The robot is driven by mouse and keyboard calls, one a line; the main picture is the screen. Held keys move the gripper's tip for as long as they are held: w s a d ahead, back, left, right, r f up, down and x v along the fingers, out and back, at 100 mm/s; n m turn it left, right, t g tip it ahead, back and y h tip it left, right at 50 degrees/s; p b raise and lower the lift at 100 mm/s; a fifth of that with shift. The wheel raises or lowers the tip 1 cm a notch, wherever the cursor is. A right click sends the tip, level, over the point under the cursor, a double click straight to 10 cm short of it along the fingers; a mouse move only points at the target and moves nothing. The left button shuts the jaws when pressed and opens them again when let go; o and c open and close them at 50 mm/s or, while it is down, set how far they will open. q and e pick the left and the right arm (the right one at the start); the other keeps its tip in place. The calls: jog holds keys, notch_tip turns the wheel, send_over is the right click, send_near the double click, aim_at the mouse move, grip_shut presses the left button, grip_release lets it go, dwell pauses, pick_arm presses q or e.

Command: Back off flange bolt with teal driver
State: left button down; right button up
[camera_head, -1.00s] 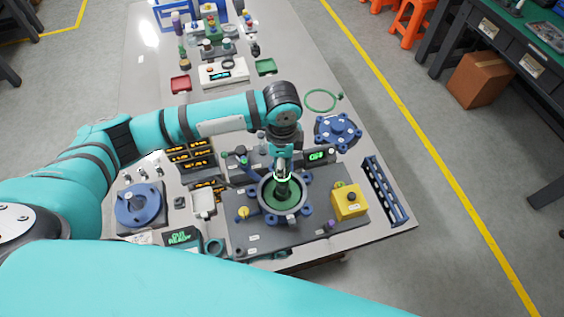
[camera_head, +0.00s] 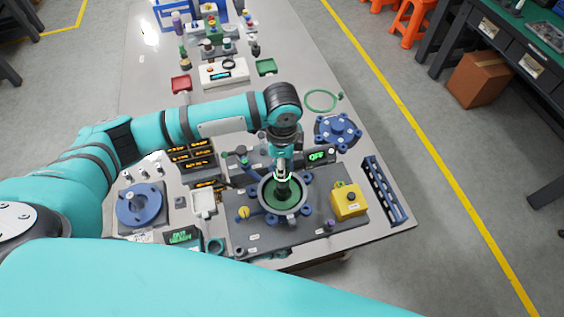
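A round grey housing (camera_head: 263,203) with a green inside and blue lugs or bolts around its rim stands on the dark fixture plate (camera_head: 262,239). A blue flange cover (camera_head: 338,131) with several raised bolts lies behind it to the right. My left gripper (camera_head: 283,190) points straight down into or just above the middle of the housing. Its fingers are small and dark, so I cannot tell whether they are open or hold anything. I cannot pick out the teal driver for certain. My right gripper is not in view; a large teal arm link covers the bottom of the picture.
A yellow box with a dark button (camera_head: 348,201) stands right of the housing, and a blue slotted rack (camera_head: 385,190) lies near the table's right edge. A blue round device (camera_head: 139,205) sits at left. A green ring (camera_head: 321,100) lies behind the flange cover.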

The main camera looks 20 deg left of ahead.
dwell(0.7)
pick_arm(q)
jog(key=shift+w+a+r, duration=0.1)
jog(key=shift+w+r, duration=0.1)
jog(key=shift+r, duration=2.35)
